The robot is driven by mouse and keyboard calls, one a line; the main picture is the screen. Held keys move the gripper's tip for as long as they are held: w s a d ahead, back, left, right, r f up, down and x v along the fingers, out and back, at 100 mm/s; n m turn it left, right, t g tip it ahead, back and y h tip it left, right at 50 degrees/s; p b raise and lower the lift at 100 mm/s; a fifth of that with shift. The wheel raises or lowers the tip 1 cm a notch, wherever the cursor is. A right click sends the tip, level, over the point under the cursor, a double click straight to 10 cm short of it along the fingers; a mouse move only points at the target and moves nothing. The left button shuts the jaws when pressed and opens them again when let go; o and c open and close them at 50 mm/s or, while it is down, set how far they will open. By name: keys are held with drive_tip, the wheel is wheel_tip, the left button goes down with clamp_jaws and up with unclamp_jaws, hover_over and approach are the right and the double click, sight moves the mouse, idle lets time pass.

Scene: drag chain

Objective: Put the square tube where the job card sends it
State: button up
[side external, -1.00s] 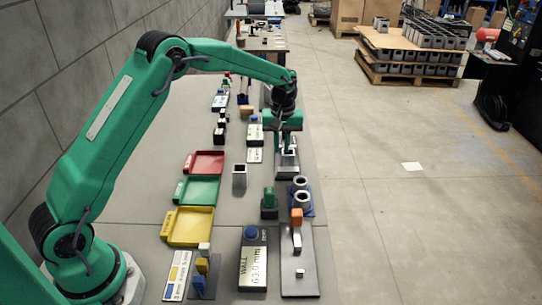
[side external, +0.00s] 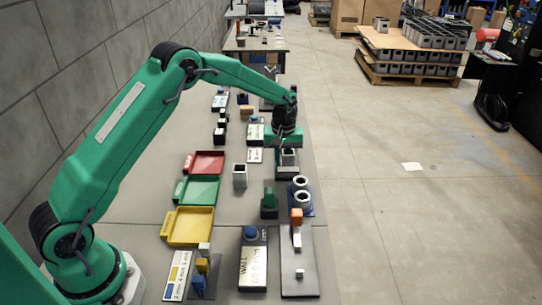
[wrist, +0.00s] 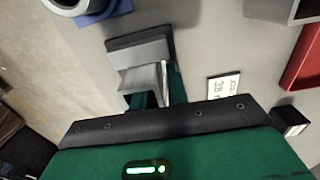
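My gripper (side external: 285,156) points down over a dark fixture (side external: 285,174) on the far part of the table. A grey square tube (side external: 289,158) stands at this fixture, right by the fingers. In the wrist view, the green fingers (wrist: 158,98) are beside a light metal piece (wrist: 145,78) on the dark fixture; whether they press on it is unclear. Another grey square tube (side external: 240,176) stands alone on the table, left of and nearer than the gripper.
Red (side external: 205,162), green (side external: 197,189) and yellow (side external: 188,226) trays line the left. A blue holder with two round tubes (side external: 301,192), a small green-topped fixture (side external: 269,200) and an orange-topped gauge (side external: 297,235) stand nearer.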

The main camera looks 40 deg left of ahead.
idle(0.3)
clamp_jaws()
drive_tip(key=shift+r, duration=0.2)
drive_tip(key=shift+r, duration=0.55)
drive_tip(key=r, duration=0.3)
drive_tip(key=shift+s+d+r, duration=0.1)
drive_tip(key=shift+d, duration=0.2)
drive_tip(key=s+d+r, duration=0.5)
drive_tip(key=d+r, duration=0.1)
drive_tip(key=d, duration=0.3)
drive_tip(key=shift+s+d+r, duration=0.2)
drive_tip(key=shift+d+r, duration=0.05)
drive_tip(key=shift+d, duration=0.1)
